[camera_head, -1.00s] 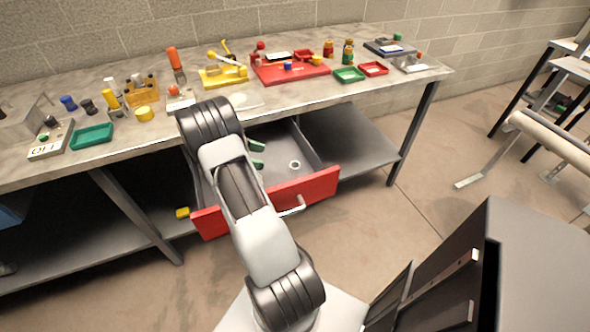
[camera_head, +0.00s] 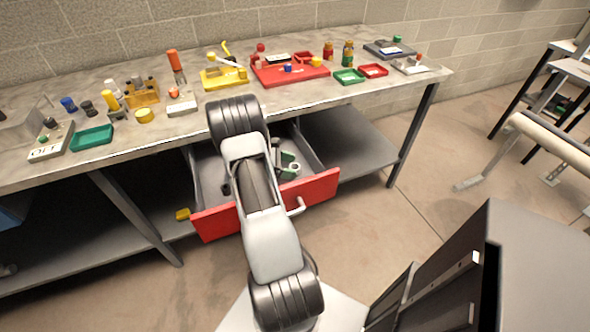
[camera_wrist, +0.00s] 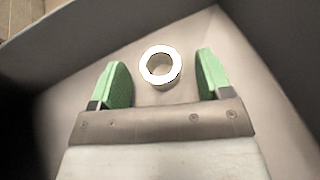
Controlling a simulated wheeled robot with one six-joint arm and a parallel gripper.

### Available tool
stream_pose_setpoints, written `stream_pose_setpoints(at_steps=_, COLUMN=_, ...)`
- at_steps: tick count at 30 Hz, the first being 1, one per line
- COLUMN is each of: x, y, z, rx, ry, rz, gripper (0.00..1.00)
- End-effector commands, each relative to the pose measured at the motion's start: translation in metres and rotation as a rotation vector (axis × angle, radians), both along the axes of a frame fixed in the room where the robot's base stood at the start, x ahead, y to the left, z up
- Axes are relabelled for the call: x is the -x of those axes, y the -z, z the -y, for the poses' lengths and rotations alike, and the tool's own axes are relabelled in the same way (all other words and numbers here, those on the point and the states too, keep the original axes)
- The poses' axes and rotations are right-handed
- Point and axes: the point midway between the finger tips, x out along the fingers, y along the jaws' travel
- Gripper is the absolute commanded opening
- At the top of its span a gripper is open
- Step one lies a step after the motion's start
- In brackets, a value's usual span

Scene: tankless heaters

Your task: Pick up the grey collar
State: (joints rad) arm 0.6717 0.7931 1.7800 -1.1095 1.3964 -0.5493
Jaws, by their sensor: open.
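The collar, a pale grey-white ring (camera_wrist: 145,68), lies on the floor of the open drawer. It also shows in the head view (camera_head: 295,168), close to the green fingertips. My gripper (camera_wrist: 163,62) is open, with its two green fingers apart. In the wrist view the collar appears between the fingertips, with a gap on both sides, and nothing is held. In the head view my gripper (camera_head: 288,166) is inside the drawer area, partly hidden by my arm. How high the fingers are above the drawer floor is hard to tell.
The red-fronted drawer (camera_head: 320,188) is pulled out under the workbench (camera_head: 215,101); its grey walls surround my gripper. A red tray (camera_head: 268,73), a yellow tray (camera_head: 218,82) and green trays (camera_head: 92,137) stand on the bench.

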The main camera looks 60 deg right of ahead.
Motion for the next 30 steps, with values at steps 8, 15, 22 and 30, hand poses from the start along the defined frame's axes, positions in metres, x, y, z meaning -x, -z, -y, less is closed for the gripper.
stream_pose_setpoints(at_steps=8, x=0.0095, y=0.0048, z=0.0066, rx=0.0, ry=-0.001, rz=0.001, gripper=0.72)
stream_pose_setpoints(at_steps=15, x=0.0094, y=0.0047, z=0.0064, rx=0.0, ry=-0.001, rz=0.001, gripper=0.53)
stream_pose_setpoints(at_steps=22, x=0.0093, y=0.0047, z=0.0063, rx=0.0, ry=-0.001, rz=0.001, gripper=0.31)
stream_pose_setpoints(at_steps=30, x=0.0093, y=0.0045, z=0.0063, rx=0.0, ry=-0.001, rz=0.0, gripper=0.17)
